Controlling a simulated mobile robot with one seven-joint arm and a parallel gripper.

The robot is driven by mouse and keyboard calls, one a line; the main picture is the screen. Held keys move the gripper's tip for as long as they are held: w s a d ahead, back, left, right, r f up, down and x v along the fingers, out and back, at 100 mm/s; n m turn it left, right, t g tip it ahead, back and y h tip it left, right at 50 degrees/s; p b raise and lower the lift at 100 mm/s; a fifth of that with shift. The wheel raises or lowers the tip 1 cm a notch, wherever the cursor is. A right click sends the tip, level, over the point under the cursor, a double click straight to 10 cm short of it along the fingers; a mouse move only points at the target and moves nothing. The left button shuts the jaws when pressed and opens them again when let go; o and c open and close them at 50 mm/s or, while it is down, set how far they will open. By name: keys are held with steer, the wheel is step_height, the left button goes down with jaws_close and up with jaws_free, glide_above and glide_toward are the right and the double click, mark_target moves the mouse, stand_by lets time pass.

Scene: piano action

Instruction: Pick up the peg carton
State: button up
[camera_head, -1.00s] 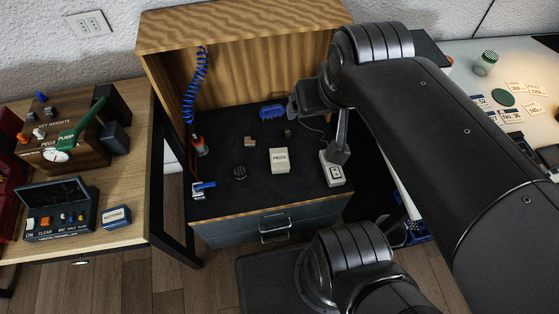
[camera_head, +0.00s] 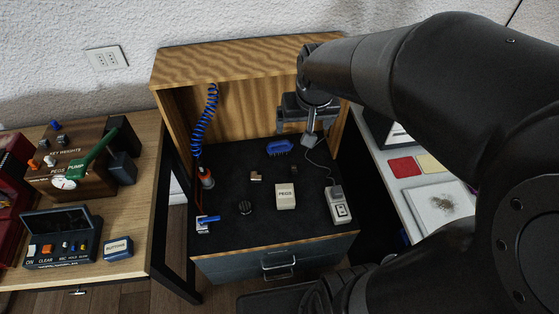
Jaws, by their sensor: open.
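The peg carton (camera_head: 286,197) is a small cream box with dark lettering, reading like PEGS, on its face. It stands on the black surface inside the wooden cabinet, right of the middle. My gripper (camera_head: 296,137) is open and apart from the carton, above and behind it in the picture, near the cabinet's right side. It points downward, and its fingertips show only small and dark.
A white switch box (camera_head: 339,206) with a cord is right of the carton. A blue brush (camera_head: 279,147) lies behind it, and a round black piece (camera_head: 245,207) sits left. A blue coiled hose (camera_head: 206,120) hangs left. The cabinet's wooden top (camera_head: 245,62) overhangs the back.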

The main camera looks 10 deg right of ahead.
steer(key=w+f+g, duration=0.1)
steer(key=w+f, duration=0.5)
steer(key=f, duration=0.1)
steer(key=g, duration=0.3)
glide_above(285, 193)
step_height(285, 193, down, 31)
steer(key=shift+m, duration=0.4)
steer(key=shift+w+f, duration=0.1)
steer(key=shift+f, duration=5.55)
steer(key=c, duration=1.1)
